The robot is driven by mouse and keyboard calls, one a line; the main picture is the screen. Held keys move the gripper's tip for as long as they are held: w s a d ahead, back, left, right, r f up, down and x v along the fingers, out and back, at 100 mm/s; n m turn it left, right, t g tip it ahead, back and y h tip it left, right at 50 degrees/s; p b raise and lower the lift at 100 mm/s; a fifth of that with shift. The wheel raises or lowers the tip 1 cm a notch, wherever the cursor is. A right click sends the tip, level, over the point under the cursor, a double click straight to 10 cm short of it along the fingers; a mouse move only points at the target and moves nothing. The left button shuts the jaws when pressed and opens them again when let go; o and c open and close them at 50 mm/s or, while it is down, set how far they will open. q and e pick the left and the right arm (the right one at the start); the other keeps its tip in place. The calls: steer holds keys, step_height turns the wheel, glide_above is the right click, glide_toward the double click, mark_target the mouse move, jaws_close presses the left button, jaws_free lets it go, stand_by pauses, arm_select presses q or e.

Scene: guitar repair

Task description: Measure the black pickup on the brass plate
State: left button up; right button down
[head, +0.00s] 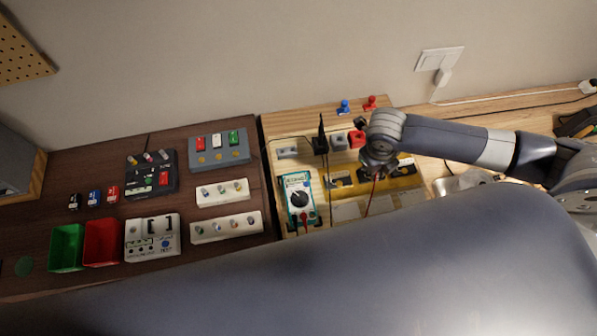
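The brass plate (378,184) lies on the light wooden board, partly behind my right gripper. Dark and pale pickups sit on it; a dark one (340,180) is at its left end. I cannot tell surely which is the black pickup. The teal multimeter (298,199) lies left of the plate. A black probe (321,138) stands upright in a black block. My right gripper (379,169) is above the plate, with a red lead (371,199) running down from it. It appears shut on the red probe, whose body is mostly hidden. My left gripper is out of view.
Grey (338,142) and red (356,139) blocks stand behind the plate, with blue (344,107) and red (370,102) pieces farther back. Green (66,247) and red (102,242) bins and several part panels fill the dark left table. My grey arm link covers the foreground.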

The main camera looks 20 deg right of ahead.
stand_by(0.6)
steer(key=shift+w+d+v, duration=0.1)
steer(key=shift+d+v, duration=0.1)
steer(key=shift+v, duration=0.8)
steer(key=shift+w+d+v, duration=0.1)
steer(key=shift+d+v, duration=0.05)
steer(key=shift+v, duration=0.8)
steer(key=shift+w+d+v, duration=0.1)
steer(key=shift+d+v, duration=0.1)
steer(key=shift+v, duration=0.8)
steer(key=shift+r, duration=0.1)
